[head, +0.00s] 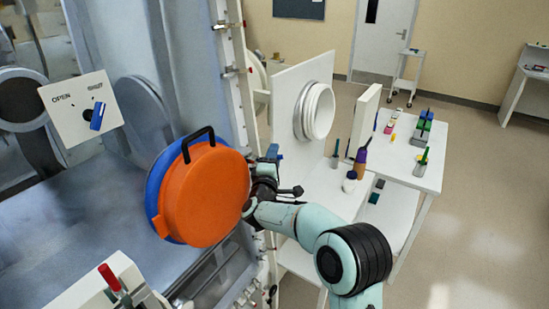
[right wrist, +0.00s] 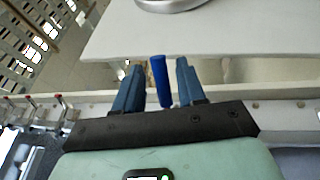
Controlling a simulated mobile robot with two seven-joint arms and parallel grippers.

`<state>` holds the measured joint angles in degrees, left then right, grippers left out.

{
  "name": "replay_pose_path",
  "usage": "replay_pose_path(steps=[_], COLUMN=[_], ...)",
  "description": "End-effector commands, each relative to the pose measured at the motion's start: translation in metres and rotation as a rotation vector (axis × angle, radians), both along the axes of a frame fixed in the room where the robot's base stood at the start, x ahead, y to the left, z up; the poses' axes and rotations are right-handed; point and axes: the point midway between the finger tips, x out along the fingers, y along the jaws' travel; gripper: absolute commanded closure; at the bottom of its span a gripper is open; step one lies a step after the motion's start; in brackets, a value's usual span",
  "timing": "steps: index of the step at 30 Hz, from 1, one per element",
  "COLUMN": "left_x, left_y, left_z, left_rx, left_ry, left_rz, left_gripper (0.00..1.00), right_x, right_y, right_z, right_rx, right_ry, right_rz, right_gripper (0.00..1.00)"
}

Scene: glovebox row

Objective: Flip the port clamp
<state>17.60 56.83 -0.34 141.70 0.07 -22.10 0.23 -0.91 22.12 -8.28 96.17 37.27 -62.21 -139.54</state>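A blue upright handle (right wrist: 160,82), likely the port clamp's lever, stands between the two blue fingers of my right gripper (right wrist: 157,68) in the right wrist view. The fingers are apart, with a narrow gap showing on each side of the handle; I cannot tell whether either touches it. In the head view my right gripper (head: 271,157) is just right of the orange round port door (head: 205,195), partly hidden by it. The clamp's body cannot be made out. My left gripper is not in view.
The orange door has a black handle (head: 198,142) and a blue rim behind it. A white OPEN panel (head: 70,108) carries a blue lever (head: 97,117). A white panel with a round port (head: 317,110) and a table with bottles (head: 361,160) stand to the right. A red-handled lever (head: 109,277) is at lower left.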

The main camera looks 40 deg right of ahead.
Motion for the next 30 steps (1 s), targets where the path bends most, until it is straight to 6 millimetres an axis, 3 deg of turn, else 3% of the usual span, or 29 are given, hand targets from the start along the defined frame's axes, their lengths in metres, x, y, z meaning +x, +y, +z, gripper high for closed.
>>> replay_pose_path(steps=[7, 21, 30], left_x=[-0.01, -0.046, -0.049], left_y=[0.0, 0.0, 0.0], left_z=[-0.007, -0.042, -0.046], left_rx=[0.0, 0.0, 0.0], left_ry=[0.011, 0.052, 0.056], left_rz=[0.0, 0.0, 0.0], left_gripper=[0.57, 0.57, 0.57], right_x=[-0.01, -0.076, -0.091], right_y=[0.009, 0.079, 0.096], right_z=[-0.005, -0.021, -0.021], right_rx=[0.001, 0.001, -0.001], right_ry=[0.004, 0.003, 0.001], right_rz=[0.0, 0.003, 0.001], right_gripper=[0.6, 0.6, 0.6])
